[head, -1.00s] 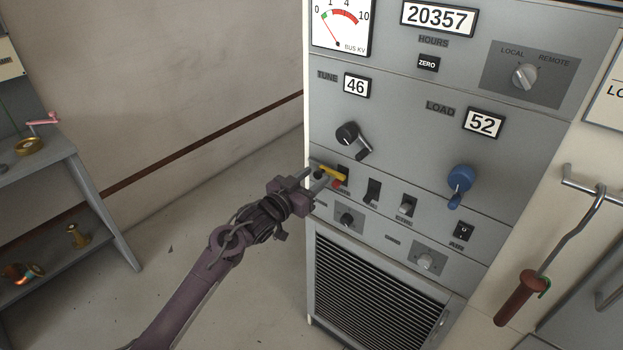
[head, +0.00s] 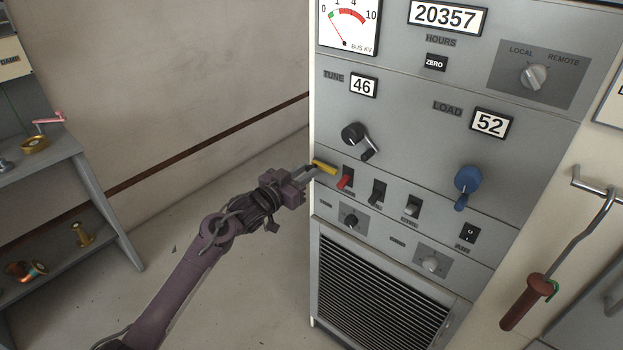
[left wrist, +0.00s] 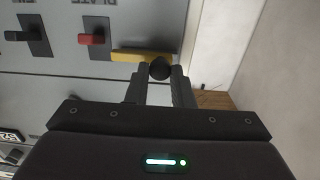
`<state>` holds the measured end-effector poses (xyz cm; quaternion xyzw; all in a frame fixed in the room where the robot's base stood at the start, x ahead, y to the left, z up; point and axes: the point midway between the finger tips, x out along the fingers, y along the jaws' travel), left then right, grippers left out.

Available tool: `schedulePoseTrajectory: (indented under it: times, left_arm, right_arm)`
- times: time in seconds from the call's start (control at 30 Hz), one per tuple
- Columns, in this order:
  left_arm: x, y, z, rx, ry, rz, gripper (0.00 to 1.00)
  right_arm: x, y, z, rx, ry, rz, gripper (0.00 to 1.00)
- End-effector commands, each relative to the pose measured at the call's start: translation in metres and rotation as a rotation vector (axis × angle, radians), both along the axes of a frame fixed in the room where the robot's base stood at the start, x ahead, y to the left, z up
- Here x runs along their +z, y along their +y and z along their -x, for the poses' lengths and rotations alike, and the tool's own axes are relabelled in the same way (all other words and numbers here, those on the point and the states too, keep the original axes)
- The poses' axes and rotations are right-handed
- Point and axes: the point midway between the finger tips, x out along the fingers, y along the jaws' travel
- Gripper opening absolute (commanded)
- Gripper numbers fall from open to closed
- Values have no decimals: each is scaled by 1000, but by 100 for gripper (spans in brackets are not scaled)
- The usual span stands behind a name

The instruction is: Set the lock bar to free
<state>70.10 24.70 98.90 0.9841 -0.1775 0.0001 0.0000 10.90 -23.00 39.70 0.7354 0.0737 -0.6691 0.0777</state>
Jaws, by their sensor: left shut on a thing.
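The yellow lock bar (head: 325,167) is at the left edge of the panel's switch row, just left of the red switch (head: 345,181). In the left wrist view the bar (left wrist: 138,55) lies beside the red switch (left wrist: 91,39), not across it. A black knob (left wrist: 160,69) sits at the bar's end. My left gripper (head: 311,170) is shut on this knob, with one finger on each side of it in the left wrist view (left wrist: 159,78). The fingertips partly hide the knob in the head view. My right gripper is not in view.
A grey shelf unit (head: 100,200) stands at far left. Open floor lies between.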

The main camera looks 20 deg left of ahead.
Motion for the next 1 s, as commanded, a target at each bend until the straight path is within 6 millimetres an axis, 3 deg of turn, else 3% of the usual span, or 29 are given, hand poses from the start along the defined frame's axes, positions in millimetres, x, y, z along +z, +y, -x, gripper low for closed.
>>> schedulePoseTrajectory:
  times: [0.17, 0.2, 0.37, 0.67, 1.0]
  left_arm:
    - [1, 5, -1, 14, -1, -1, 0]
    - [1, 6, -1, 14, -1, -1, 23]
    - [1, 5, -1, 13, -1, -1, 42]
    - [0, 4, 2, 10, 0, 0, 42]
    - [-2, 22, 48, 11, 0, -2, 42]
  right_arm:
    - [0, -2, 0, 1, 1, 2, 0]
    - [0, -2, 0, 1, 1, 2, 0]
    - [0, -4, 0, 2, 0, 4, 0]
    - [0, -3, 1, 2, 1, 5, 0]
    - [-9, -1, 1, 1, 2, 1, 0]
